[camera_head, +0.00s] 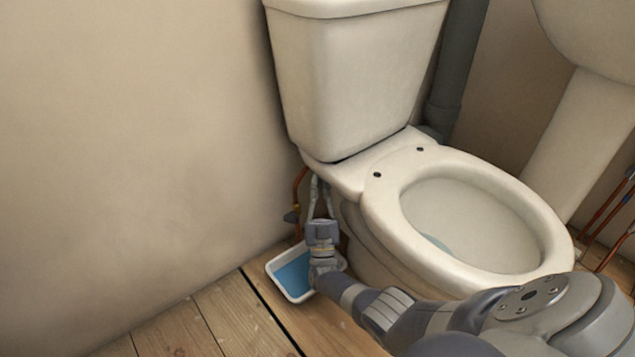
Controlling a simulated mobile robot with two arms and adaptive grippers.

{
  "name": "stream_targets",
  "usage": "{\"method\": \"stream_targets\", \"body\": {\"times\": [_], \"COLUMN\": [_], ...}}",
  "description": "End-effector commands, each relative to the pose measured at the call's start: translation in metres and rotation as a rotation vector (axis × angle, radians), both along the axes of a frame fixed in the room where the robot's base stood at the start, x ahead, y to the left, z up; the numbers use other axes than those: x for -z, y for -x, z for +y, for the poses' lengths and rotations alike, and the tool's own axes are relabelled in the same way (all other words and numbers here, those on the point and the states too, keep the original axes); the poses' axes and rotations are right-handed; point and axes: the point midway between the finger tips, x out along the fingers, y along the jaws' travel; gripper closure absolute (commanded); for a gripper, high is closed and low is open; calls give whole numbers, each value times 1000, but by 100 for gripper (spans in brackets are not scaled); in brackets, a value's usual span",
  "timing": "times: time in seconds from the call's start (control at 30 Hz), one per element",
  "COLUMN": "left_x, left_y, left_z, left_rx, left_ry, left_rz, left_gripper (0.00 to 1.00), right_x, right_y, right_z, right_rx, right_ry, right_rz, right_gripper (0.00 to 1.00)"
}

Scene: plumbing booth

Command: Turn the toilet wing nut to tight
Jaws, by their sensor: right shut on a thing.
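The toilet (345,85) stands against the wall, with its cistern upright above the bowl. My right gripper (321,186) points up under the left rear of the toilet, its fingers reaching to the underside just below the cistern. It is shut on the toilet wing nut. The wing nut itself is hidden between the fingertips and under the ceramic, so its angle cannot be told. My left gripper is not in view.
A white tray with blue water (293,274) sits on the wooden floor (215,316), partly behind my right wrist. An orange-brown pipe with a valve (294,214) runs close left of the gripper. A grey waste pipe (455,70) and a basin pedestal (580,140) stand to the right.

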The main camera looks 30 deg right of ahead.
Motion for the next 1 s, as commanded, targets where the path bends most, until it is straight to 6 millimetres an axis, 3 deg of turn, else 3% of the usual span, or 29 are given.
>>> {"method": "stream_targets", "body": {"times": [0.37, 0.4, 0.47, 1.0], "left_x": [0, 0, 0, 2], "left_y": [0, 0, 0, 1], "left_z": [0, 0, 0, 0], "left_rx": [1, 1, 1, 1], "left_ry": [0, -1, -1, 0], "left_rz": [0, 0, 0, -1], "left_gripper": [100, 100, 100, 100], "right_x": [0, 0, 0, 0], "right_y": [1, 1, 1, -2], "right_z": [0, 0, -1, 2], "right_rx": [-28, -28, -28, 49], "right_ry": [-2, -2, -2, -4], "right_rz": [0, 0, 0, -4], "right_gripper": [100, 84, 71, 71]}}
